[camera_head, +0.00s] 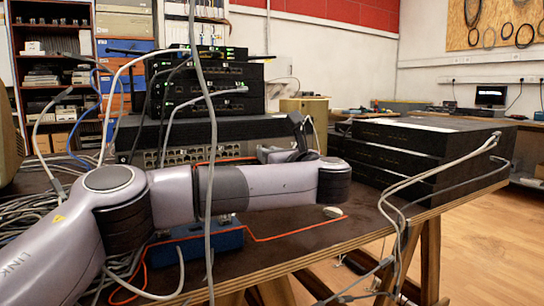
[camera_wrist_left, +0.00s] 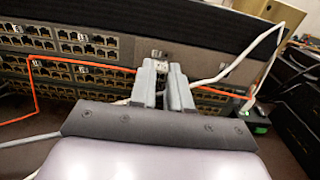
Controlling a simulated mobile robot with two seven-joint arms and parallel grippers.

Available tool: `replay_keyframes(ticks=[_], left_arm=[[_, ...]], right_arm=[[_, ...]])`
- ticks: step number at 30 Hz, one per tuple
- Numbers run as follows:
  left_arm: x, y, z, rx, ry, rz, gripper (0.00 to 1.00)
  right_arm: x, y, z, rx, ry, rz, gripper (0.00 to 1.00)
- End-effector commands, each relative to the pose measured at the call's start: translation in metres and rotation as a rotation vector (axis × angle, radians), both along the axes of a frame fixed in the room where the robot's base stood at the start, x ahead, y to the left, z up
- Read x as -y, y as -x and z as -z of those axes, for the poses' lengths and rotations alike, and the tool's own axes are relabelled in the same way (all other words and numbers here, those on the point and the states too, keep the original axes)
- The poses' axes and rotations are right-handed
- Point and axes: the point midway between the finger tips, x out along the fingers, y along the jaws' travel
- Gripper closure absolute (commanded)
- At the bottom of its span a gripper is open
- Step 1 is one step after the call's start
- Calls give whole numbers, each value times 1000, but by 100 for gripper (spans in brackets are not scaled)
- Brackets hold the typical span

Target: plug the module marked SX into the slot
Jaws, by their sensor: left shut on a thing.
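In the left wrist view, the two grey fingers of my left gripper (camera_wrist_left: 162,80) are close together on a small light module (camera_wrist_left: 163,65) at their tips. Any marking on the module is too small to read. The tips are right at the front of the rack switch (camera_wrist_left: 85,45). The slot is not clear behind the module and fingers, and I cannot tell if the module touches it. In the head view the switch (camera_head: 205,153) stands on the table behind my left arm, which hides most of the gripper. My right gripper is not in view.
An orange cable (camera_wrist_left: 33,85) runs across the switch front. A white cable (camera_wrist_left: 245,55) hangs at its right. In the head view a grey cable (camera_head: 208,200) hangs in front of my arm. A blue box (camera_head: 200,247) and dark stacked units (camera_head: 410,150) stand on the table.

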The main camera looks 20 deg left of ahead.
Motion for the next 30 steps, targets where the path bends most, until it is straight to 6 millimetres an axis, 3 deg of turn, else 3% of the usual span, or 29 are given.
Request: replay_keyframes(ticks=[10, 11, 12, 13, 23, 30], left_arm=[[-5, -4, 0, 0, 0, -1, 100], [-4, -3, 0, 0, 0, 0, 73], [-4, -3, 0, 0, 0, -1, 60], [-4, -3, 0, 0, 0, -1, 53], [-1, -2, 0, -1, -1, 1, 53], [26, 21, -1, -1, -1, 5, 53]], right_arm=[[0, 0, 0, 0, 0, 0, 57], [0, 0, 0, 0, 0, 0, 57], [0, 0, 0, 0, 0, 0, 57], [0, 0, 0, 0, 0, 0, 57], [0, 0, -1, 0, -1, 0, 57], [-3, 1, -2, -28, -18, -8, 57]])
